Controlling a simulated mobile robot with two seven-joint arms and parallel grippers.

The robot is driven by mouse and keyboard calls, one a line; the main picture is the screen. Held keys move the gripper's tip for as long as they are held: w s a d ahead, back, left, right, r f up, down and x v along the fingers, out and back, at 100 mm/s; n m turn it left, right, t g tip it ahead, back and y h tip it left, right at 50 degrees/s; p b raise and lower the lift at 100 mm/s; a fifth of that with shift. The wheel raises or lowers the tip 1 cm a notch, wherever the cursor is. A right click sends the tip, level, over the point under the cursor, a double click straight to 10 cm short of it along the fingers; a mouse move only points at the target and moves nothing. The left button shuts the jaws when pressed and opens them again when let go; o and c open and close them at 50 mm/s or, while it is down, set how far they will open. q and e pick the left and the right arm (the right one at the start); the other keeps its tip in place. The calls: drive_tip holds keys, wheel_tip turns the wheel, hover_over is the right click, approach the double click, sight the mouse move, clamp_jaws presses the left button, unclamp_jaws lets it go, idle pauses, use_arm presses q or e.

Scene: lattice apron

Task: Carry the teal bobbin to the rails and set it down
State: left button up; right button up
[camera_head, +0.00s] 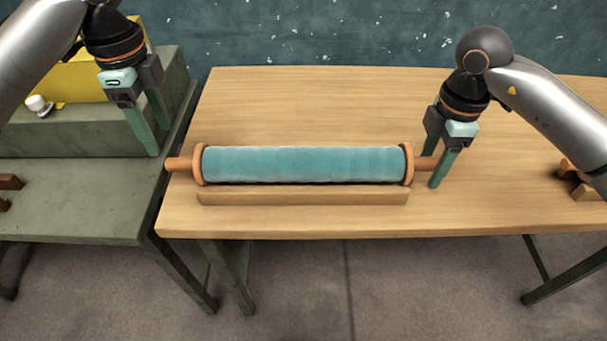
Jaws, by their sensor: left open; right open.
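The teal bobbin (305,164) lies lengthwise on the wooden table, with orange-brown end flanges and a peg at each end. A low wooden bar (303,197) runs along its front side; I cannot tell whether this is one of the rails. My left gripper (158,140) is open and empty, just above and left of the left peg (180,164). My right gripper (438,170) is open at the right peg (425,162), one finger in front of the peg's end; I cannot tell whether the peg lies between the fingers. Any bar behind the bobbin is hidden.
A green bench (75,200) stands left of the wooden table (330,110), with a raised green block, a yellow box (85,75), a white knob (38,104) and dark brown pieces (8,182). A brown wooden piece (580,185) lies at the right, partly behind my arm. The table behind the bobbin is clear.

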drive_tip(key=shift+r, duration=0.25)
use_arm(q)
wheel_tip(320, 180, up, 3)
drive_tip(key=shift+f, duration=0.1)
use_arm(e)
wheel_tip(320, 180, up, 12)
drive_tip(key=shift+f, duration=0.25)
idle(0.4)
